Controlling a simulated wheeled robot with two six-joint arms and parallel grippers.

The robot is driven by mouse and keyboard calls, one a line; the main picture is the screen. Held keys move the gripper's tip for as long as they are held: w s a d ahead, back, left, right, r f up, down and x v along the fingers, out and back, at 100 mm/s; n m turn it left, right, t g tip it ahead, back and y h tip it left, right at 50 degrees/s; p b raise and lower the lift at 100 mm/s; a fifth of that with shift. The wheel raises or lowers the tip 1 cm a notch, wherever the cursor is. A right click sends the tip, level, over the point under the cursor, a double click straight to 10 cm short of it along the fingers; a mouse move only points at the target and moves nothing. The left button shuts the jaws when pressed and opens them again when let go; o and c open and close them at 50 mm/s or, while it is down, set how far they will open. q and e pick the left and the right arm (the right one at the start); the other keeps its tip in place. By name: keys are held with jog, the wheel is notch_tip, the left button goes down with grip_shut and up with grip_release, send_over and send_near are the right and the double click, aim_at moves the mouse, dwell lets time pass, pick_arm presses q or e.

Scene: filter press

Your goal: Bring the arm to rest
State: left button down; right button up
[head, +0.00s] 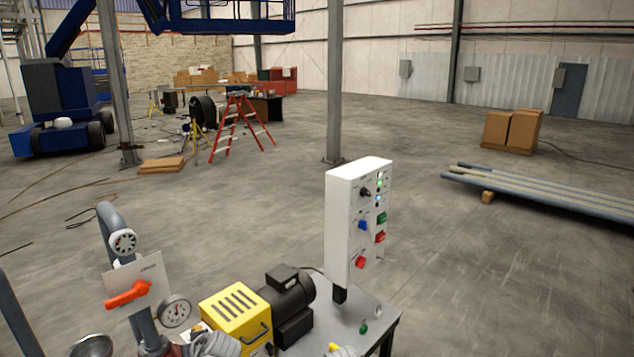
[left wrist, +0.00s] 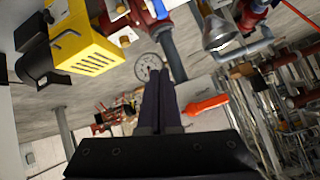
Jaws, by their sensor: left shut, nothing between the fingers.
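My left gripper (left wrist: 157,76) shows in the left wrist view. Its two dark fingers lie together, shut with nothing between them. I cannot make out either gripper in the head view.
A yellow guard (head: 236,309) and black motor (head: 290,300) stand at the front on a grey table (head: 372,312). A white control box (head: 346,225) rises there. A metal bowl (head: 91,346) is at lower left. Open floor lies beyond, with pipes (head: 540,190) at right.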

pick_arm(q)
jog(key=s+d+f+m+g+h+b, duration=0.2)
jog(key=s+d+f+m+b, duration=0.1)
jog(key=d+f, duration=0.3)
jog(key=s+d+f+m+g+h+b, duration=0.2)
jog(key=s+d+f, duration=0.4)
jog(key=d, duration=0.5)
jog(key=s+d+f+m+g+h+b, duration=0.2)
jog(key=s+d+f+m+b, duration=0.1)
jog(key=d, duration=0.6)
notch_tip(320, 180, down, 3)
jog(key=shift+s+f+m+g+h+b, duration=0.2)
jog(key=shift+s+m+g+h+b, duration=0.15)
jog(key=shift+s+m, duration=0.7)
pick_arm(e)
notch_tip(320, 180, down, 10)
jog(key=shift+f, duration=0.15)
